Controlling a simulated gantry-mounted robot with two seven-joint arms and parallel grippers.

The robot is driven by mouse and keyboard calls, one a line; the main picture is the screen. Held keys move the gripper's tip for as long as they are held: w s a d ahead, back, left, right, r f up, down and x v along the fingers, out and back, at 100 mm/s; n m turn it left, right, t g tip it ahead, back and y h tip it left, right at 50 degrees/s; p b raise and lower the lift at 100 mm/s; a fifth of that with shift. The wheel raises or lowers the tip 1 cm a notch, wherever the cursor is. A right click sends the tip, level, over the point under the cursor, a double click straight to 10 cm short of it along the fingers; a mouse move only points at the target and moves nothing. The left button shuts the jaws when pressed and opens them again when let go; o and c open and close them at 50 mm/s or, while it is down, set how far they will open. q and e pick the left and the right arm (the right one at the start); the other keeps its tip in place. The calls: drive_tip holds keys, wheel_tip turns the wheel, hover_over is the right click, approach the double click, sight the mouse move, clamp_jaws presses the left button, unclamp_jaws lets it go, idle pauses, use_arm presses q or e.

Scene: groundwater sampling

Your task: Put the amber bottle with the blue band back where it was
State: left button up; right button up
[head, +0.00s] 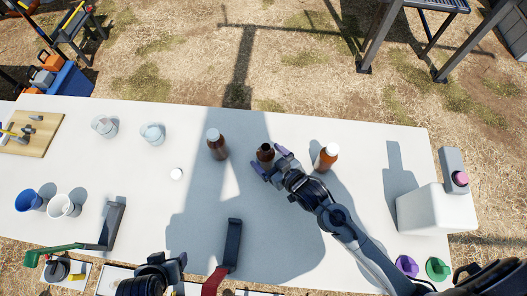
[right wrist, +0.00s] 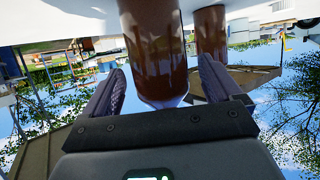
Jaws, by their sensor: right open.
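My right gripper (head: 270,170) is open at the middle bottle's near side. In the right wrist view, upside down, an amber bottle (right wrist: 155,50) stands between or just beyond the open fingers (right wrist: 168,90); whether they touch it is unclear.
A second amber bottle (right wrist: 210,35) stands behind in the wrist view. A small white disc (head: 176,173), two clear jars (head: 104,127) and blue and white cups (head: 28,200) lie left. A white box (head: 435,210) stands right.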

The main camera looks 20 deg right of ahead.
drive_tip(key=s+d+r+g+h, duration=0.1)
drive_tip(key=s+d+g, duration=0.1)
drive_tip(key=s, duration=0.4)
drive_tip(key=s+d+r+g+h+p, duration=0.1)
drive_tip(key=s+d+g, duration=0.2)
drive_tip(key=s, duration=0.3)
drive_tip(key=s+d+m+g+h, duration=0.1)
drive_tip(key=s+d+g, duration=0.1)
drive_tip(key=s+g, duration=0.2)
drive_tip(key=shift+s+d+r, duration=0.2)
drive_tip(key=shift+s+r, duration=0.2)
drive_tip(key=shift+s, duration=0.65)
drive_tip(key=shift+r, duration=0.1)
